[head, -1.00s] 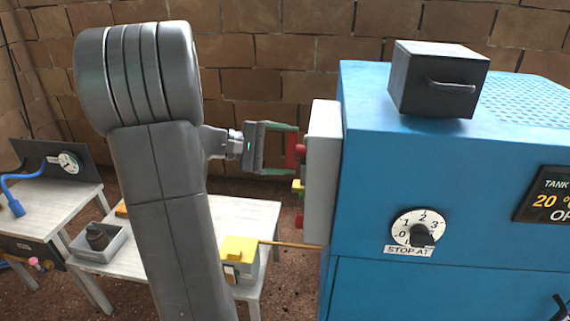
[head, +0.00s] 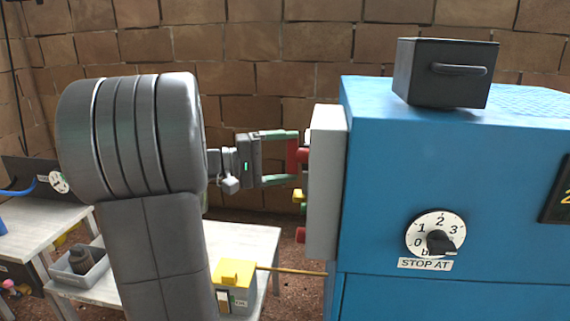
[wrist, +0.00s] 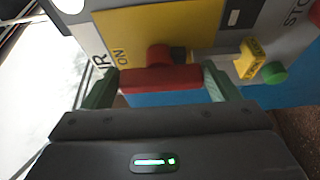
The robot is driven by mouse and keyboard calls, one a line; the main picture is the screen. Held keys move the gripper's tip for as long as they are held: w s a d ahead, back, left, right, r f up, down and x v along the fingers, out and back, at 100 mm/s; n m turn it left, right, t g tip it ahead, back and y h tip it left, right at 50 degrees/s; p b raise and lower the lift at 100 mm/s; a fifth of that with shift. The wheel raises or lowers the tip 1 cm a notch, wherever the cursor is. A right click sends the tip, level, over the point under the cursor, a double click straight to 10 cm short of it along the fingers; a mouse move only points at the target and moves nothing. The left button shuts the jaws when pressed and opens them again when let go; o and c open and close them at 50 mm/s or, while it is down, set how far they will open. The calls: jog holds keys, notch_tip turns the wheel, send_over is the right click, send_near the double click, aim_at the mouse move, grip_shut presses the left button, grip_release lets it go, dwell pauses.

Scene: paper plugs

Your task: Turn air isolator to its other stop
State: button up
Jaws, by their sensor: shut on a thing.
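The air isolator has a red bar handle (wrist: 160,79) on a round red hub, in front of a yellow plate (wrist: 150,35) lettered ON, with part of an AIR label beside it. My gripper (wrist: 160,84) is shut on this handle, with one green finger at each end of it. In the head view the red handle (head: 291,156) sits between the fingers of my gripper (head: 298,158), at the left face of the grey panel box (head: 324,185). The handle's exact angle against the plate is hard to tell there.
A yellow tag (wrist: 250,58) and a green button (wrist: 272,72) sit close beside the handle. The blue cabinet (head: 390,180) bears a dial (head: 425,226) and a dark box (head: 430,85). A white table (head: 245,240) with a yellow-topped box (head: 235,271) stands below.

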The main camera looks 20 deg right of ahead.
dwell(0.4)
jog(key=o, duration=0.9)
jog(key=w+a+p, duration=0.2)
jog(key=a+p, duration=0.1)
jog(key=a, duration=1)
jog(key=shift+a, duration=0.35)
jog(key=shift+f, duration=0.1)
jog(key=d+b, duration=0.1)
jog(key=d, duration=0.3)
jog(key=s+d+b, duration=0.1)
jog(key=d, duration=0.7)
jog(key=shift+s+d+b, duration=0.2)
jog(key=shift+s+b, duration=0.2)
jog(key=shift+s+d, duration=0.1)
jog(key=shift+d, duration=0.55)
jog(key=shift+a, duration=0.1)
